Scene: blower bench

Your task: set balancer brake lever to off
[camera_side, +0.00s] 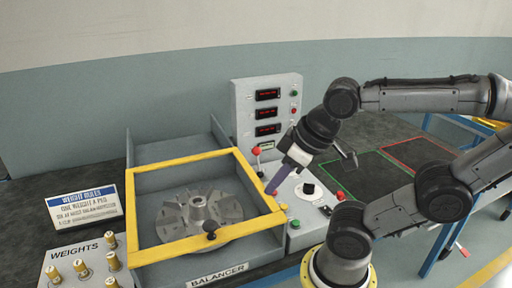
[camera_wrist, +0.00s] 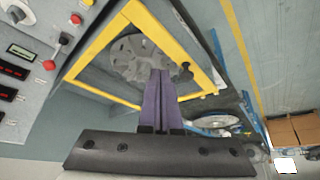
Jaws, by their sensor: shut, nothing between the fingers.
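The balancer (camera_side: 207,267) is a grey box with a slotted metal rotor (camera_side: 197,212) under a yellow-framed cover (camera_side: 150,252). Two red-knobbed parts could be the brake lever: a red ball (camera_side: 256,150) by the small display, also in the wrist view (camera_wrist: 49,65), and a red knob beside the cover's right edge, clear in the wrist view (camera_wrist: 76,19). No brake label is readable, so I cannot tell which it is or its setting. My gripper (camera_side: 273,189) is shut and empty, with purple fingers over the cover's right side. In the wrist view its fingers (camera_wrist: 160,75) point toward the rotor.
An upright panel with red displays (camera_side: 267,94) stands behind. A console with a black dial (camera_side: 308,188) and a red button (camera_side: 340,196) lies to the right. A weights tray (camera_side: 83,248) and sign (camera_side: 82,206) are left. Outlined mats (camera_side: 350,172) lie right.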

